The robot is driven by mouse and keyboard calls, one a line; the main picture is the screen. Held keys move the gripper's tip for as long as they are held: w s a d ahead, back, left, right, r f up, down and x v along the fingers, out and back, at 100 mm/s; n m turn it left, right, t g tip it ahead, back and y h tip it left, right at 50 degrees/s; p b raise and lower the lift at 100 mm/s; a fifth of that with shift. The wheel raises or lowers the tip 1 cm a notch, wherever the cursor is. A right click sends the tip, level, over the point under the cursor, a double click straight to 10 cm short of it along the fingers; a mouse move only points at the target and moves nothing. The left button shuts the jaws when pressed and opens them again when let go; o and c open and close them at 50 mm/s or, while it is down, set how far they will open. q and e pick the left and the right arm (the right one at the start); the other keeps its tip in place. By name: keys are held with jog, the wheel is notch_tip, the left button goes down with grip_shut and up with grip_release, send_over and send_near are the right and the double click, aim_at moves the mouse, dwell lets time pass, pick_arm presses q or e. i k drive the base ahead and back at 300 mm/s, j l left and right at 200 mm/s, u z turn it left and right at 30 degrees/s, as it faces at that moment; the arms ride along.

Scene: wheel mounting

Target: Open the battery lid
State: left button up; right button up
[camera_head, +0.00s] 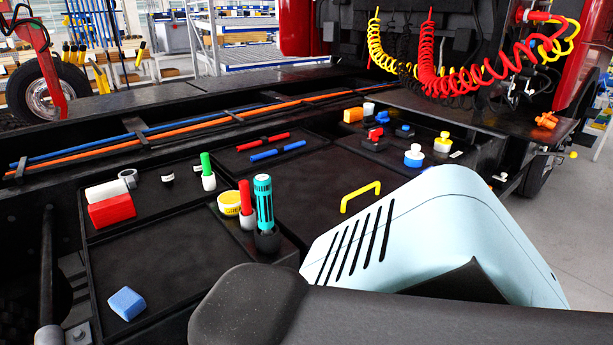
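A yellow handle (360,196) stands up from a flat black panel (318,178) in the middle of the black truck frame. The panel looks like the battery lid and appears to lie flat and closed. Its front right part is hidden by large shapes in the foreground. Neither my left gripper nor my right gripper shows in this view. Nothing is seen touching the handle.
Left of the handle stand a teal flashlight (264,202), a yellow tape roll (230,203) and a red block (111,211). A blue sponge (126,303) lies front left. Coiled red hoses (470,75) hang at the back right.

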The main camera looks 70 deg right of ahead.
aim_at(313, 194)
jog(key=i+z, duration=0.1)
jog(key=z, duration=2.35)
